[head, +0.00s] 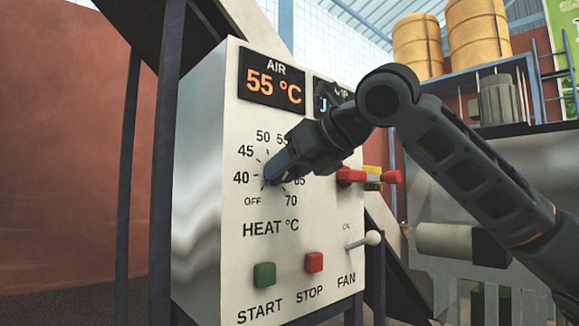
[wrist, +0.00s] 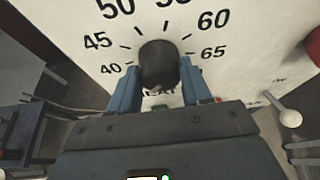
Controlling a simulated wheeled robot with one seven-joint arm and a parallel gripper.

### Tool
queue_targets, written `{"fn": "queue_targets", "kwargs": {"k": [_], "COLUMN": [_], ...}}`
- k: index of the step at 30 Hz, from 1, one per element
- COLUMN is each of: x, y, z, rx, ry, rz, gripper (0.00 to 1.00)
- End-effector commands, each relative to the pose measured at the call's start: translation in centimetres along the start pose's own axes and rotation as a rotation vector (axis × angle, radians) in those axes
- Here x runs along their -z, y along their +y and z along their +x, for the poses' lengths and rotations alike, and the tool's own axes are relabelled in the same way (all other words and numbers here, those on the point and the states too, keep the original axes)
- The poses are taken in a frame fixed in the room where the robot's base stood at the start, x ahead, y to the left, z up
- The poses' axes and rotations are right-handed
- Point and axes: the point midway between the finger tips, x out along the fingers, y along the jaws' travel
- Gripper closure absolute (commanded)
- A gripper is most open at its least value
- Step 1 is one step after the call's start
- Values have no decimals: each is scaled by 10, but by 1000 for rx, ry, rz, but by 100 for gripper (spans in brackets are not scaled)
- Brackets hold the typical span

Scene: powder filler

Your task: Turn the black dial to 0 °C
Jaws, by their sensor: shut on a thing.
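The black dial (wrist: 158,64) sits on the white panel, on a scale marked HEAT °C. My gripper (wrist: 161,76) is shut on it, one blue finger on each side. In the head view my gripper (head: 279,168) covers most of the dial and part of the scale. That scale shows OFF at lower left, then 40, 45, 50 and higher, up to 70 at lower right; I see no 0 mark. I cannot make out a pointer on the dial. The AIR display (head: 272,80) reads 55 °C.
Below the dial are a green START button (head: 264,275) and a red STOP button (head: 314,262). A FAN lever (head: 364,241) sticks out at lower right. A red handle (head: 368,176) juts out right of the dial. My arm partly covers a second display (head: 326,96).

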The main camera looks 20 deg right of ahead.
Motion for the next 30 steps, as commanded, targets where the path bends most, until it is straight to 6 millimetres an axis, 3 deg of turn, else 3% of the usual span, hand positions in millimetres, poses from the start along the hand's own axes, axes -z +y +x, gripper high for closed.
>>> {"fn": "queue_targets", "kwargs": {"k": [9,10,17,26,30], "x": [2,2,1,0,0], "y": [0,0,0,0,0], "z": [2,2,1,-2,-17], "rx": [0,0,0,0,0], "ry": [5,5,3,1,-1], "rz": [0,0,0,0,-1], "gripper": [83,51,29,28,28]}}
